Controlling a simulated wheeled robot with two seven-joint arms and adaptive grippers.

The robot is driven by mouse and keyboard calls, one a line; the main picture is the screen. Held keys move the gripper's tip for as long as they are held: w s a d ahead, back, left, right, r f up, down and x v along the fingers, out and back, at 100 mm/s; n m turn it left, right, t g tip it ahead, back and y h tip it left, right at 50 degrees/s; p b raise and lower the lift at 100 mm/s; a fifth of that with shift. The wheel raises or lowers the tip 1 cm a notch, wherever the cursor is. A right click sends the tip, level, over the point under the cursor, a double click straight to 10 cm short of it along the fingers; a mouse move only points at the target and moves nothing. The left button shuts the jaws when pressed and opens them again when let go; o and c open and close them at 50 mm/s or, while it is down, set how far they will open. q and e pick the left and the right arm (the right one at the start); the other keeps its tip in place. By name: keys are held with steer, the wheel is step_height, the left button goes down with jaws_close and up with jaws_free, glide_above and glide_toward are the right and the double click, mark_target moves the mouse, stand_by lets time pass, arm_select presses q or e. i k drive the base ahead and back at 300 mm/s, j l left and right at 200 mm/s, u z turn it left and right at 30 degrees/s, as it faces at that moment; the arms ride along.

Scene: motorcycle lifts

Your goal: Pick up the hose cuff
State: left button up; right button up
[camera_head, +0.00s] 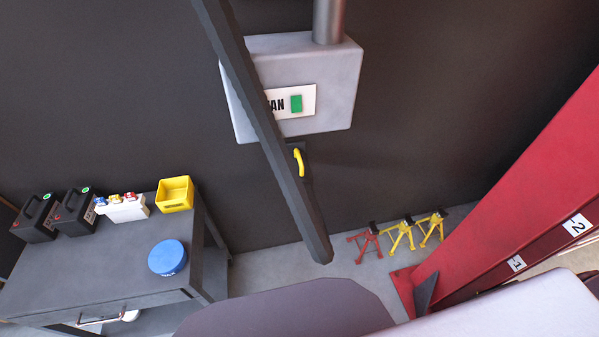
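I cannot make out a hose cuff for sure in the head view. A long dark bar (262,125) slants down from the top and ends in the air right of the workbench. It crosses in front of a grey wall box (335,70) with a green button (296,103) and a partly hidden label. A yellow curved handle or hook (299,162) sits just below the box, beside the bar. Neither of my grippers shows in this view.
The dark workbench (100,260) at left holds black batteries (73,211), a white unit (122,208), a yellow bin (175,194) and a blue round container (167,257). Red and yellow stands (402,239) stand on the floor. A red lift post (500,190) fills the right.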

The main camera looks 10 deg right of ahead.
mark_target(300, 159)
steer(key=z, duration=0.55)
steer(key=j+z, duration=0.15)
steer(key=z, duration=1.55)
steer(key=k+z, duration=0.1)
steer(key=z, duration=1.05)
steer(key=k+z, duration=0.1)
steer(key=z, duration=1)
steer(key=k+l, duration=0.05)
